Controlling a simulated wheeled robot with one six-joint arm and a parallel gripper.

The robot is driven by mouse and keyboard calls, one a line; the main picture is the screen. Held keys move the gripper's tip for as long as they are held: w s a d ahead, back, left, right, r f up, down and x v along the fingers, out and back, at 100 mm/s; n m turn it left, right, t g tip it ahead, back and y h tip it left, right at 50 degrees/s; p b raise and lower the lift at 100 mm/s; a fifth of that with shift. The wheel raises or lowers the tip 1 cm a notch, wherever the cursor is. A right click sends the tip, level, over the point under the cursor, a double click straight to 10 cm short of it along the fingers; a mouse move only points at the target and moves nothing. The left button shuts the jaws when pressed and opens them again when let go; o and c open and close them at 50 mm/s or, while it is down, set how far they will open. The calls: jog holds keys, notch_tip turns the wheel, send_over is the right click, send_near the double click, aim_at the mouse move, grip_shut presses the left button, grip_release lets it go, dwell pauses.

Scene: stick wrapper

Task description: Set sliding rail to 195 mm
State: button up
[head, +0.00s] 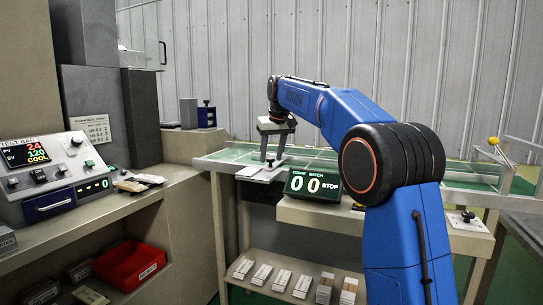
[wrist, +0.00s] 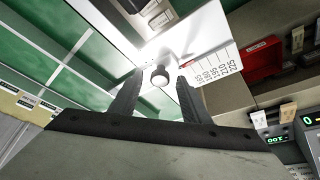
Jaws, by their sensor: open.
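Gaps show between the knob and both fingers. The knob sits by the white plate of the sliding rail (wrist: 205,32). A printed scale (wrist: 219,67) lies beside it with small numbers, the far end reading about 225. A small red pointer mark (wrist: 186,62) shows near the scale's near end; its exact reading is too small to tell. In the head view, my gripper (head: 275,130) points down over the white rail plate (head: 254,174).
A green-topped bench (head: 330,163) runs behind. At left are a control box (head: 50,170) and a red bin (head: 130,264). Stacked packs (head: 280,280) lie on the lower shelf.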

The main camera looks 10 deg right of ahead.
jog(key=shift+f, duration=0.1)
grip_shut()
jog(key=shift+s+a, duration=0.95)
jog(key=shift+s, duration=0.25)
grip_release()
jog(key=v, duration=1.7)
jog(key=shift+s+d, duration=0.1)
jog(key=shift+d, duration=0.05)
